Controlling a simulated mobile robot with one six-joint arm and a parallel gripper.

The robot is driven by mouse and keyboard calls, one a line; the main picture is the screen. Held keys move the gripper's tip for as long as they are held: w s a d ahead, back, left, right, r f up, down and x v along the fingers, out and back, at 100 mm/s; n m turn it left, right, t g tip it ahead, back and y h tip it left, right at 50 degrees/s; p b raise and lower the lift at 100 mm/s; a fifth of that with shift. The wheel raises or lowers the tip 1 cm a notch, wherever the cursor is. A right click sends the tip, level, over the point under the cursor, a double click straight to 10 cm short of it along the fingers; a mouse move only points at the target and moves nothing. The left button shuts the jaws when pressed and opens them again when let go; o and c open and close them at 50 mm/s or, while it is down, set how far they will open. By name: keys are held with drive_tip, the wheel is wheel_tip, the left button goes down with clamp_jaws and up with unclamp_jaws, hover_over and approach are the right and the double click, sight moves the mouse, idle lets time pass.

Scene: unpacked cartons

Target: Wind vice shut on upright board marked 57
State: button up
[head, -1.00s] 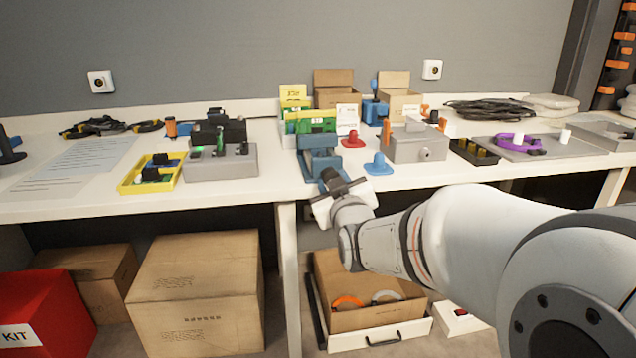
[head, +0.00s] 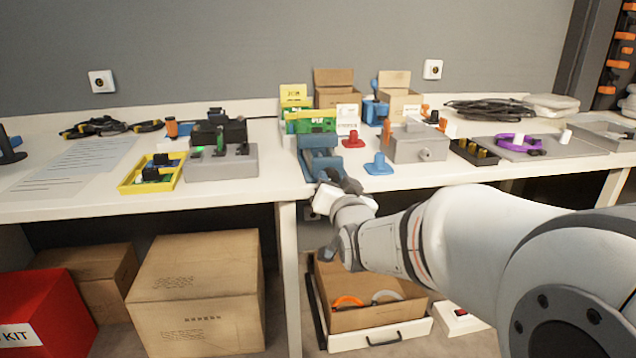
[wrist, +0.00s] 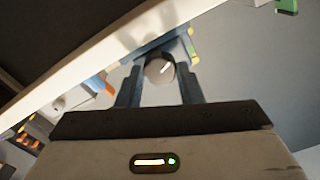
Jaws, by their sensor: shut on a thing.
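The blue vice (head: 320,163) stands at the table's front edge in the head view, its screw end towards me. A green board (head: 311,123) with a pale label stands upright at its back; the label is too small to read surely. I cannot tell whether the jaws touch the board. My gripper (head: 338,184) is at the vice's front end, just off the table edge. In the wrist view its two dark fingers are shut on the round grey knob (wrist: 157,72), which bears a white mark. The vice's blue body shows partly behind the knob.
Left is a grey fixture (head: 222,166) and a yellow tray (head: 140,178). Below the table is an open carton (head: 350,315).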

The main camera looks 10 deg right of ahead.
drive_tip(key=shift+m, duration=0.3)
drive_tip(key=o, duration=1)
drive_tip(key=shift+c, duration=0.2)
drive_tip(key=s+p, duration=0.1)
drive_tip(key=s, duration=0.6)
drive_tip(key=shift+s, duration=0.4)
